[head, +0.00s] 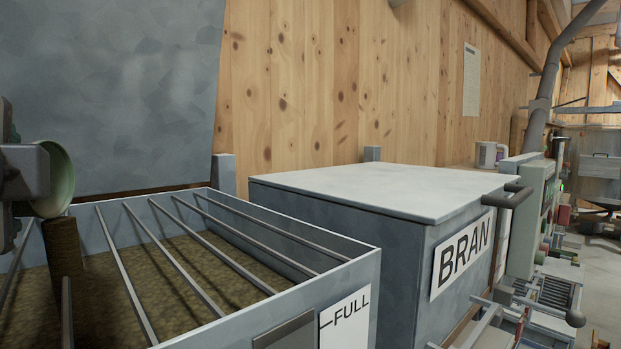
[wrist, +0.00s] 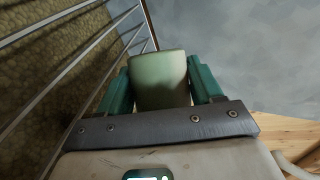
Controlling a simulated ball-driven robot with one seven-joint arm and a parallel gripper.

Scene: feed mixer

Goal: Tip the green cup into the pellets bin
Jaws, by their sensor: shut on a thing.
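My gripper (head: 24,172) is at the left edge of the head view, shut on the green cup (head: 57,180). The cup is tipped over on its side above the open bin (head: 215,330). A brown grainy column (head: 66,250) runs from below the cup's mouth down to the feed in the bin and looks like feed pouring out. In the wrist view the cup (wrist: 160,80) sits between my two green fingers (wrist: 162,88). The bin's name is not in view; only a "FULL" mark shows on its front. The inside of the cup is hidden.
Metal bars (head: 170,262) cross the open bin. Its grey lid (head: 120,90) stands raised behind it. To the right is a closed bin labelled BRAN (head: 462,255), with a clear flat lid (head: 400,188). A mug (head: 488,155) stands beyond it, near a control box (head: 528,215).

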